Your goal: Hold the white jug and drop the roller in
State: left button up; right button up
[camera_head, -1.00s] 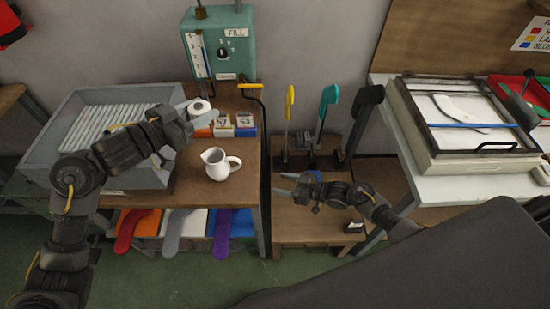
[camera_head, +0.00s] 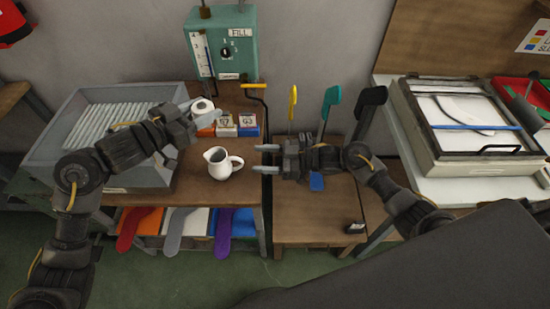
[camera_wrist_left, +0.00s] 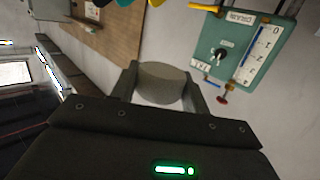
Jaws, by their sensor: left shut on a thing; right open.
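The white jug (camera_head: 217,166) stands upright on the wooden bench, its handle turned to the right. My left gripper (camera_head: 204,107) is shut on the roller (camera_head: 202,105), a short pale cylinder, held behind the jug and slightly to its left in the picture. The left wrist view shows the roller (camera_wrist_left: 162,82) between both fingers. My right gripper (camera_head: 267,158) is open and empty, its two fingers pointing left toward the jug's handle. A gap shows between the fingertips and the handle.
Small labelled boxes (camera_head: 226,126) stand behind the jug. A grey bin of white rods (camera_head: 60,128) is at the left. A teal fill machine (camera_head: 222,48) with a yellow-tipped lever (camera_head: 254,86) is at the back.

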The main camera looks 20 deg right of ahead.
aim_at(236, 158)
jog(key=x, duration=0.8)
jog(key=shift+f, duration=0.1)
grip_shut()
